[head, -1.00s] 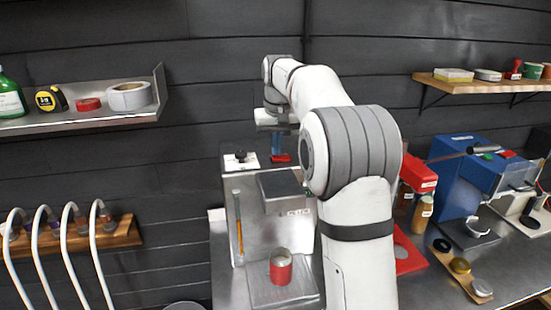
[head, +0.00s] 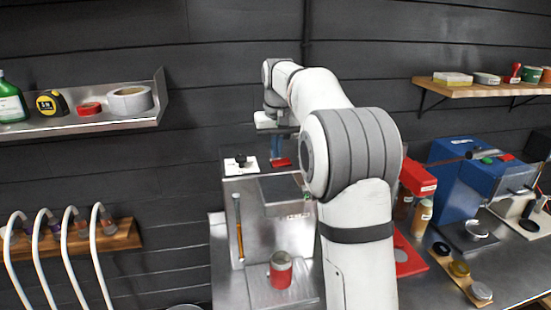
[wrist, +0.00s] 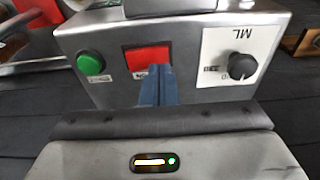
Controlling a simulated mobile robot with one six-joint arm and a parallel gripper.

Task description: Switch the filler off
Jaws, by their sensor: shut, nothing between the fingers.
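The filler (head: 285,222) is a grey metal box on the bench, with a red can (head: 281,272) standing on its base. In the wrist view its top panel carries a red rectangular switch (wrist: 146,55), a round green button (wrist: 91,63) to the left and a black dial (wrist: 242,66) marked ML to the right. My gripper (wrist: 157,72) has its blue fingers together and empty, with the tips at the red switch's near edge, hiding part of its label. In the head view my gripper (head: 278,158) is above the filler's top; I cannot tell whether it touches the switch.
A blue machine (head: 470,180) and a small red machine (head: 417,178) stand to the right on the bench. A wall shelf (head: 90,122) holds tape and a bottle at left. Another shelf (head: 440,85) is at upper right. Hoses (head: 68,250) hang at lower left.

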